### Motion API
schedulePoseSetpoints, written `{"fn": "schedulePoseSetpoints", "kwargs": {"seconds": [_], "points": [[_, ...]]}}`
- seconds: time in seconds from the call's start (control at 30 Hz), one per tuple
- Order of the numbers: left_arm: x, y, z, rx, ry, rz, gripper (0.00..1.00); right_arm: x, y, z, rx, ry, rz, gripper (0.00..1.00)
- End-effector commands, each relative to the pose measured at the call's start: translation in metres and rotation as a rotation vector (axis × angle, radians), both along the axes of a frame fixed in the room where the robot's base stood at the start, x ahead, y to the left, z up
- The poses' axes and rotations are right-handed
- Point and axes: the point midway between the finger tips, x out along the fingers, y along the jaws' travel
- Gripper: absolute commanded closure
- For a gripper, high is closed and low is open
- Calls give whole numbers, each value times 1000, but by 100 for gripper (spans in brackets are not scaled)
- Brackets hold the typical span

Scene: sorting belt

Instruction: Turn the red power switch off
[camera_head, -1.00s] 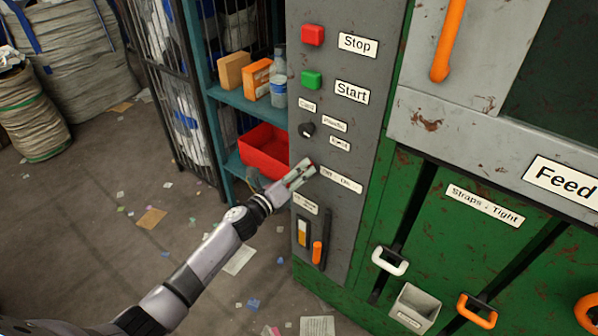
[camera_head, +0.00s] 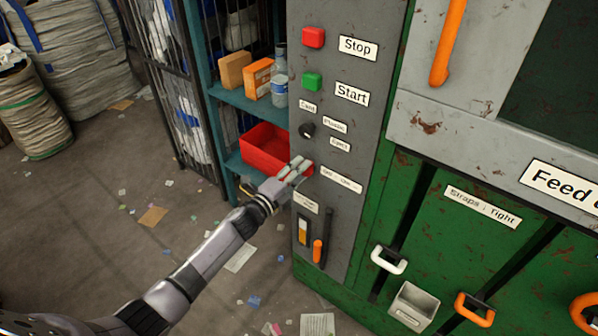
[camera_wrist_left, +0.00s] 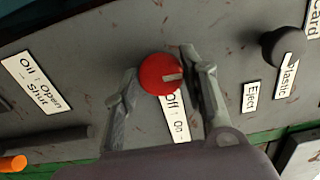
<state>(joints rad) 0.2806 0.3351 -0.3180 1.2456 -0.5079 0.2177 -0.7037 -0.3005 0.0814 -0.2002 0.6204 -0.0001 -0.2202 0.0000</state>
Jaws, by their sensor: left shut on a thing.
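My left gripper (camera_head: 300,168) is at the panel, just left of that label in the head view, where the fingers hide the knob. The fingers (camera_wrist_left: 168,88) are shut on the knob from both sides. My right gripper is not in view.
A black selector knob (camera_head: 307,130) sits just above my left gripper, with the green start button (camera_head: 311,82) and red stop button (camera_head: 313,37) higher up. An orange slide handle (camera_head: 317,251) is below. A red bin (camera_head: 262,150) stands on the shelf behind.

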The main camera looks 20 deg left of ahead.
Motion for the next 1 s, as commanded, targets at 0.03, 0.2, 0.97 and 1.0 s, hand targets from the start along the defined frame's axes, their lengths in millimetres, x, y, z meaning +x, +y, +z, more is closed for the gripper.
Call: {"fn": "schedulePoseSetpoints", "kwargs": {"seconds": [0.03,0.2,0.97,1.0], "points": [[0,1,-1,-11,6,1,89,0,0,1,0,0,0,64],[0,1,-1,-38,16,1,89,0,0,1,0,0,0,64],[0,0,-1,-43,17,1,41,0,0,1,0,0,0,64],[0,0,-1,-43,17,1,41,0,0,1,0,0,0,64]]}}
